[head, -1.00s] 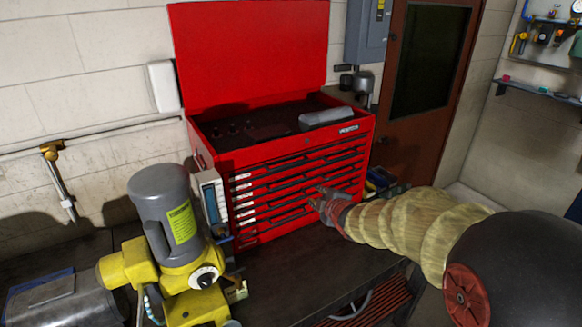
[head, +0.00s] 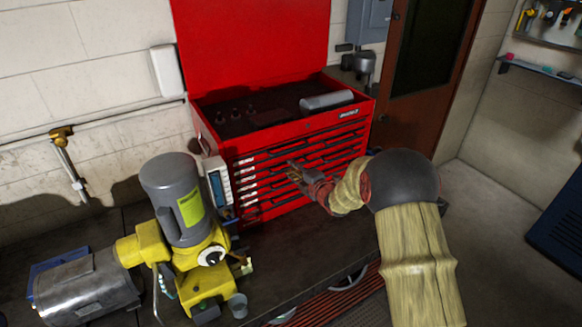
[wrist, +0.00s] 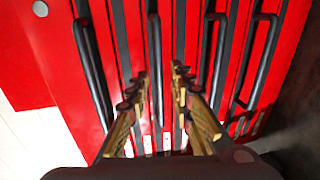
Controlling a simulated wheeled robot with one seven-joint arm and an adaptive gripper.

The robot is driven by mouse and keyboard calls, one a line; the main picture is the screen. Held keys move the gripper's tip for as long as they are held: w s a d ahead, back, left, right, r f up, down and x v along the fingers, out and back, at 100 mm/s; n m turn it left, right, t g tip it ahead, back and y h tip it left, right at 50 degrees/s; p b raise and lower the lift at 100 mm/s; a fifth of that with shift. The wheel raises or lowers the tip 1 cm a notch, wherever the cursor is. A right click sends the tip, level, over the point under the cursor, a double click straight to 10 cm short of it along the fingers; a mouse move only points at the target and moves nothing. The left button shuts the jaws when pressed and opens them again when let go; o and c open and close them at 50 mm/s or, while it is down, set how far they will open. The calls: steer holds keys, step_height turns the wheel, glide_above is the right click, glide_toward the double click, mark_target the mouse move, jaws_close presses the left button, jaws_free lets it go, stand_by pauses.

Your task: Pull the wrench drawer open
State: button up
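The red tool chest (head: 222,150) stands on the bench with its lid up and a stack of shallow drawers in front. Each drawer has a long dark handle and a small white label at its left end; the labels are too small to read, so I cannot tell which is the wrench drawer. All drawers look closed. My gripper (head: 292,171) is in front of the middle drawers. In the wrist view my gripper (wrist: 159,80) is open, its two yellow-brown fingers apart on either side of one dark drawer handle (wrist: 154,48). Whether they touch it is unclear.
A yellow and grey motor (head: 172,200) stands on the bench left of the chest, with a small white-grey device (head: 217,180) between them. A metal cylinder (head: 80,290) lies at far left. Bare bench top (head: 290,245) lies in front of the chest.

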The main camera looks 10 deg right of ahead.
steer(key=shift+w+a+f, duration=0.15)
steer(key=shift+w+a, duration=0.05)
steer(key=shift+w, duration=0.5)
steer(key=shift+c, duration=1.3)
jaws_close()
